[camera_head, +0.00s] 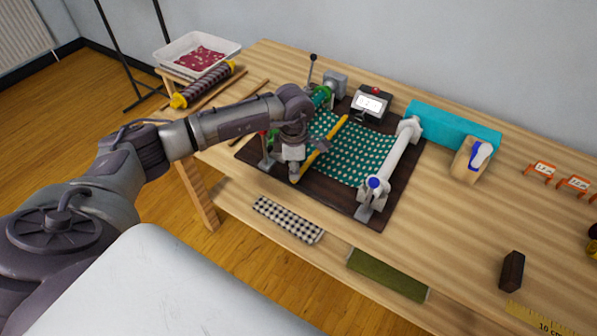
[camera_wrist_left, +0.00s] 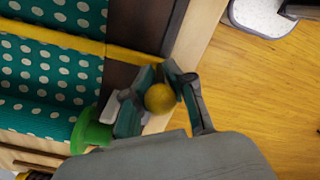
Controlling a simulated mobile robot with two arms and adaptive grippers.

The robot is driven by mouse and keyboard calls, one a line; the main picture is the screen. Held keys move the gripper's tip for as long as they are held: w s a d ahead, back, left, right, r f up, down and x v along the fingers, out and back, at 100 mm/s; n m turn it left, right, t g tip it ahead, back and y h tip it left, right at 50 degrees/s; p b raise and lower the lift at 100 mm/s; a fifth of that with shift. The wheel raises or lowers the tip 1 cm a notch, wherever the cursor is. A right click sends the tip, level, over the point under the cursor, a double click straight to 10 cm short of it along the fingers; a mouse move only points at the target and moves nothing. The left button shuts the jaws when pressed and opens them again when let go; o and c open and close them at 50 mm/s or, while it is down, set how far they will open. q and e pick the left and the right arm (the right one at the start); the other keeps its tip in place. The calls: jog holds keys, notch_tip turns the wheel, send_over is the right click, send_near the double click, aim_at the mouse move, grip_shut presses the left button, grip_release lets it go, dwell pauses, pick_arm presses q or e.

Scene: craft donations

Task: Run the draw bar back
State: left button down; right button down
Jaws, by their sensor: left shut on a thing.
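The yellow draw bar (camera_head: 338,133) lies across teal fabric with white dots (camera_head: 362,155), on a machine with a dark base board (camera_head: 405,187). My left gripper (camera_head: 293,168) is at the bar's near end, by the front edge of the board. In the left wrist view the gripper (camera_wrist_left: 158,97) is shut around the bar's yellow round end, and the bar (camera_wrist_left: 125,55) runs off to the left over the fabric. The fabric spreads toward a pale roller (camera_head: 400,152) on the right. My arm hides part of the machine's left side. My right gripper is not in view.
A display box (camera_head: 370,102) with a red button stands behind the machine. A teal block (camera_head: 455,127) and a wooden block with a blue part (camera_head: 470,160) stand to the right. A white tray (camera_head: 168,55) and a dark roll (camera_head: 208,84) are at far left.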

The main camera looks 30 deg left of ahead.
pick_arm(q)
jog(key=c, duration=1.4)
grip_release()
jog(key=shift+w+r, duration=0.2)
jog(key=shift+r, duration=0.1)
jog(key=shift+o, duration=0.8)
jog(key=shift+d, duration=0.1)
jog(key=shift+s, duration=0.15)
jog(key=shift+f, duration=0.1)
notch_tip(320, 180, up, 12)
